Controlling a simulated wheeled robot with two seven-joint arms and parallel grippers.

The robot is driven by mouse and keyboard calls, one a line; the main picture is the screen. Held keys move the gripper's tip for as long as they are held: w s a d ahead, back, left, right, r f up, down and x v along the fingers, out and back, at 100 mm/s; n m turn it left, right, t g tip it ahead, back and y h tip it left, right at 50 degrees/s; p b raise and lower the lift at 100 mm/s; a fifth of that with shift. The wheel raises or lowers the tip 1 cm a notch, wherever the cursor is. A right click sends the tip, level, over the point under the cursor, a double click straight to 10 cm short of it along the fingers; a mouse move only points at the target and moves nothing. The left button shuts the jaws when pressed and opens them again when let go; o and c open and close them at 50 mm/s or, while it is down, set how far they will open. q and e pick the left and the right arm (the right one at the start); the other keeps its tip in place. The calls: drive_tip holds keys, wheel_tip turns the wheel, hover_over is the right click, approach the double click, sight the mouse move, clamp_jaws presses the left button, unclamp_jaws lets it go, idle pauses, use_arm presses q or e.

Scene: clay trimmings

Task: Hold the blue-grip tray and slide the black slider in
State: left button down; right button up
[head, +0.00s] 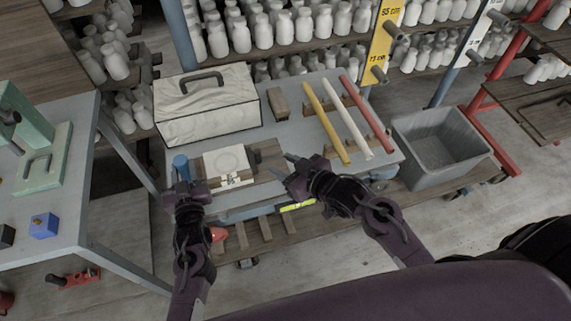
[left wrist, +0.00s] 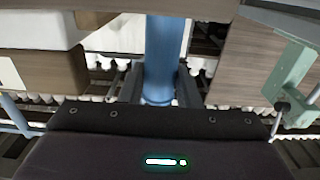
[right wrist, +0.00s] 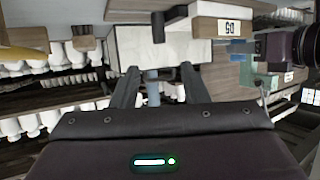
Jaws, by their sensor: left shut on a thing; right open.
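The tray is a wooden piece with a white slab (head: 227,160) and a small number label, lying near the table's front edge. It also shows upside down in the right wrist view (right wrist: 220,10). My left gripper (head: 184,184) is shut on its upright blue grip (head: 181,162), which stands between the fingers in the left wrist view (left wrist: 160,50). My right gripper (head: 284,166) is open and empty, to the right of the tray. A dark upright piece (right wrist: 158,25) stands ahead of its fingers; I cannot tell whether it is the black slider.
A white box (head: 210,115) with a dark handle stands behind the tray. A wooden block (head: 278,103), a yellow bar (head: 325,120), a white bar (head: 346,118) and a red bar (head: 366,112) lie to the right. A grey bin (head: 412,165) stands beyond the table's right end.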

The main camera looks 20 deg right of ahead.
use_arm(q)
drive_tip(key=shift+f, duration=0.15)
drive_tip(key=c, duration=1)
unclamp_jaws()
drive_tip(key=shift+w, duration=0.1)
